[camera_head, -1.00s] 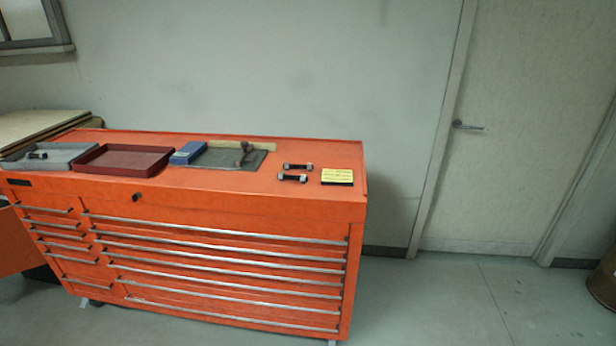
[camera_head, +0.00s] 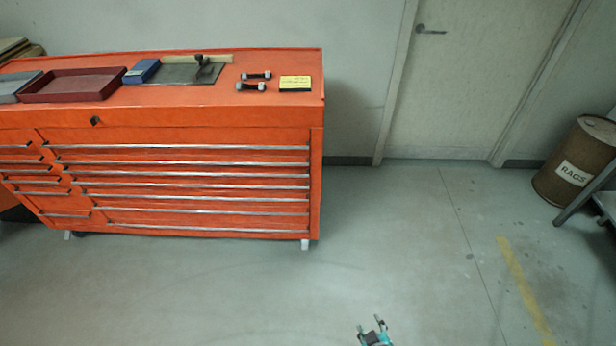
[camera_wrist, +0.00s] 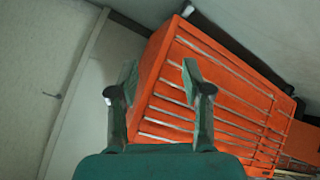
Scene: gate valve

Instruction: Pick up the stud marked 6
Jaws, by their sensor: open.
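Two dark studs with pale nuts at their ends lie on top of the orange tool cabinet, near its right end. The back stud (camera_head: 256,76) and the front stud (camera_head: 250,87) lie roughly parallel and apart. I cannot read a number on either one. My gripper (camera_head: 372,326) shows at the bottom edge of the head view, over the floor, well in front of the cabinet. In the wrist view my gripper (camera_wrist: 159,78) is open and empty, with the side of the orange cabinet beyond its fingers.
The orange cabinet (camera_head: 190,190) carries a yellow pad (camera_head: 295,83), a dark mat (camera_head: 185,76), a blue box (camera_head: 141,71), a red tray (camera_head: 72,85) and a grey tray (camera_head: 14,87). A rags drum (camera_head: 577,165) stands at right. The floor in front is clear.

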